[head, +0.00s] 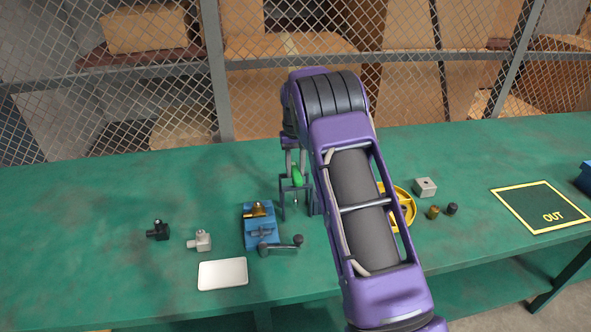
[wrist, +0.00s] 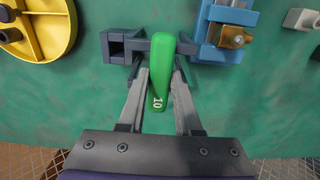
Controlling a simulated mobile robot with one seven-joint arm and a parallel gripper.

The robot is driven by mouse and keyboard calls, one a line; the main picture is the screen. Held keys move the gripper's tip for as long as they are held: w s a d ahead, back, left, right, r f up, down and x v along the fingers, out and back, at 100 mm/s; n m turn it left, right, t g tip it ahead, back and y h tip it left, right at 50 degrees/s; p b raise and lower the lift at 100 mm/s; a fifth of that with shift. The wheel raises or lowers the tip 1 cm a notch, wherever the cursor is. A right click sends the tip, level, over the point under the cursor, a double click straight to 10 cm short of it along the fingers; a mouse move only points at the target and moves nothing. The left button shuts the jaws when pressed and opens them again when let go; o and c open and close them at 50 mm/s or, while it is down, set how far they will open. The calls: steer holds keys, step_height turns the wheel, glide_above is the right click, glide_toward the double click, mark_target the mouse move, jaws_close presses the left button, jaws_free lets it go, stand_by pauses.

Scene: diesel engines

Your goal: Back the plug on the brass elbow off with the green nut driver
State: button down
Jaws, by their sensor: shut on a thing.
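The green nut driver (head: 298,175) stands upright in a dark rack (head: 283,205); in the wrist view its green handle (wrist: 161,62), marked 10, lies between my fingers. My gripper (wrist: 160,80) is shut on the handle; it also shows in the head view (head: 296,163), partly behind my arm. The driver's shaft is still within the rack. The brass elbow (head: 258,209) is held in a blue vise (head: 262,239), left of the rack in the head view. It also shows in the wrist view (wrist: 232,37) at upper right. I cannot clearly make out its plug.
A black elbow (head: 158,230), a pale elbow (head: 201,241) and a white tray (head: 222,274) lie left. A yellow round holder (head: 409,207), a grey block (head: 425,187), a brass cap (head: 433,212) and a dark cap (head: 452,208) sit right. The OUT mat (head: 530,199) is empty.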

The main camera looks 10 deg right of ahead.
mark_target(296, 170)
step_height(296, 170, up, 5)
steer(key=p, duration=0.3)
step_height(296, 170, up, 10)
stand_by(0.7)
stand_by(0.4)
